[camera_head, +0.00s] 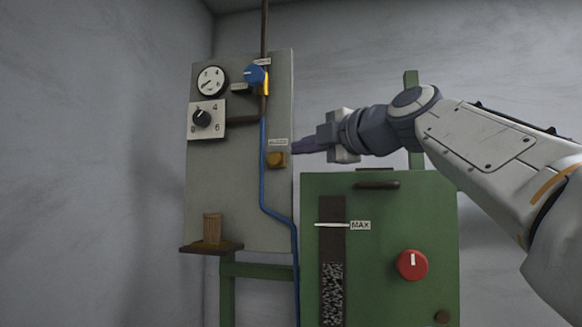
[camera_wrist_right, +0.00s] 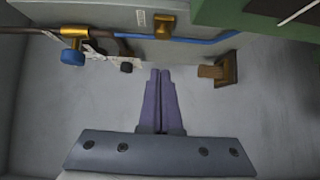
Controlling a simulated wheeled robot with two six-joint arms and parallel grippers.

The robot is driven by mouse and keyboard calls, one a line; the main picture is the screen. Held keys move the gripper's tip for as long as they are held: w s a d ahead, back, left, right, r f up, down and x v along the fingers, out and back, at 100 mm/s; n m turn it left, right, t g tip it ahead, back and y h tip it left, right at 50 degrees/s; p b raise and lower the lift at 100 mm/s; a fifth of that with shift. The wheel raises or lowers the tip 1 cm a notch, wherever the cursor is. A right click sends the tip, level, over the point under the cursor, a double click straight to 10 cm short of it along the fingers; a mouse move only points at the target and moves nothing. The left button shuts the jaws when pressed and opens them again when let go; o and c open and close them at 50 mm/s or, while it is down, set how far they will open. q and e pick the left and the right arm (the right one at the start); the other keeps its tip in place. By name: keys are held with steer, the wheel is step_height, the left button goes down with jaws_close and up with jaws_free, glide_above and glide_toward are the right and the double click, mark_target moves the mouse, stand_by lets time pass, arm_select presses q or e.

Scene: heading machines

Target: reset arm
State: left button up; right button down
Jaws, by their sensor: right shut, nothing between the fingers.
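My right gripper (camera_head: 305,145) reaches in from the right in the head view, its purple fingers pointing left toward the grey panel (camera_head: 235,185). In the right wrist view the fingers (camera_wrist_right: 160,75) lie together, shut and empty. The fingertips appear close to a yellow-brown square knob (camera_head: 277,160) on the panel; whether they touch it cannot be told from the head view, but the wrist view shows that knob (camera_wrist_right: 164,25) apart from them. My left gripper is in neither view.
The panel carries a gauge (camera_head: 211,81), a black numbered dial (camera_head: 202,118), a blue knob (camera_head: 254,75) and a blue pipe (camera_head: 263,180). A green cabinet (camera_head: 385,275) with a red knob (camera_head: 412,265) stands below my right arm.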

steer(key=shift+s+d, duration=0.4)
steer(key=shift+s, duration=0.1)
steer(key=s+a+f+m+g+h, duration=0.1)
steer(key=s+a+f+m+g, duration=0.2)
steer(key=f, duration=0.9)
steer(key=s+a+f+m+g+h, duration=0.1)
steer(key=s+a+f+m+g, duration=0.25)
steer(key=f, duration=0.75)
steer(key=s+a+f+m+g+h, duration=0.1)
steer(key=s+a+f+m+g, duration=0.2)
steer(key=f, duration=0.9)
steer(key=s+d+f+m+g+h, duration=0.2)
steer(key=s+d+f+m, duration=0.1)
steer(key=s+f, duration=0.7)
steer(key=s+d+f+m+g+h, duration=0.3)
steer(key=s+d+f+m, duration=0.1)
steer(key=s+f, duration=0.6)
step_height(320, 180, down, 2)
steer(key=shift+s+d+f+h, duration=0.2)
steer(key=shift+s+f+h, duration=0.05)
steer(key=shift+s+h, duration=0.05)
